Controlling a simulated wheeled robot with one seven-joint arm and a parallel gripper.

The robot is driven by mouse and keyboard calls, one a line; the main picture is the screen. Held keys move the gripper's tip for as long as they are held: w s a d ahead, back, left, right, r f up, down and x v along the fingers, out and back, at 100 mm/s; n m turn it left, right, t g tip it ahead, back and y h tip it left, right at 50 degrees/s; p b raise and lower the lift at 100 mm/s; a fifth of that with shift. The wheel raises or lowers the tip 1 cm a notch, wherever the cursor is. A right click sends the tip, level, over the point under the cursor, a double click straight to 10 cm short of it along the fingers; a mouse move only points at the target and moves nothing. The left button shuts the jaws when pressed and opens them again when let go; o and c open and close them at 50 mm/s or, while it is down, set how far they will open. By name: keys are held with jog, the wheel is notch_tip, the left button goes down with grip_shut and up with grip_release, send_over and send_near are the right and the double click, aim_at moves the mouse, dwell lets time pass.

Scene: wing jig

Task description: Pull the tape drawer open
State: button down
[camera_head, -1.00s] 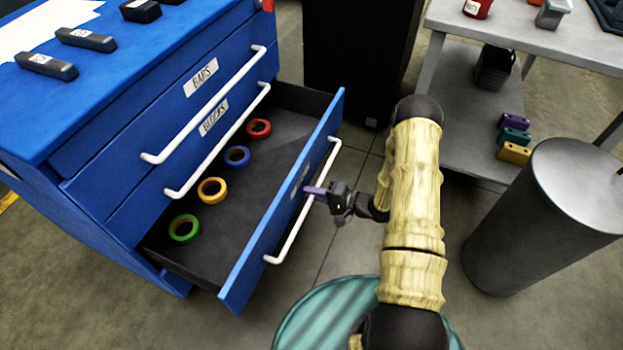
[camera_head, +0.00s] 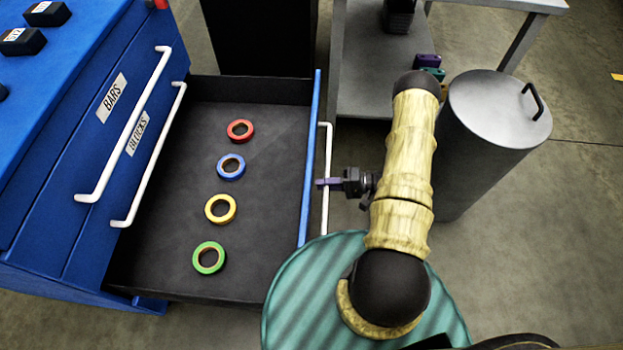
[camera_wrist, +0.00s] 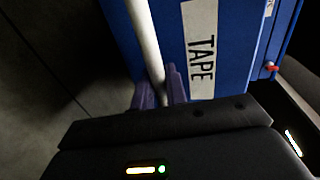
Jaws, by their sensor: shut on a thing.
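The tape drawer (camera_head: 215,240) is pulled well out of the blue cabinet in the head view. Inside lie a red tape roll (camera_head: 240,130), a blue one (camera_head: 231,166), a yellow one (camera_head: 220,208) and a green one (camera_head: 209,257) in a row. My gripper (camera_head: 328,183) is at the white handle (camera_head: 326,215) on the drawer front. In the wrist view, its purple fingers (camera_wrist: 160,90) are on both sides of the handle bar (camera_wrist: 145,40), shut on it. The TAPE label (camera_wrist: 201,50) shows beside the bar on the blue front.
The blue cabinet (camera_head: 60,170) has shut BARS and BLOCKS drawers above. A grey cylindrical bin (camera_head: 490,150) stands right of my arm. A grey table (camera_head: 365,75) with a lower shelf is behind. Open floor (camera_head: 560,230) lies at the right.

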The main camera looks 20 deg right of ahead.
jog(key=shift+v, duration=0.85)
jog(key=shift+f, duration=0.2)
jog(key=c, duration=1.5)
grip_release()
jog(key=shift+d, duration=0.1)
jog(key=p+v, duration=0.3)
jog(key=v, duration=1.4)
jog(key=shift+s+r, duration=0.1)
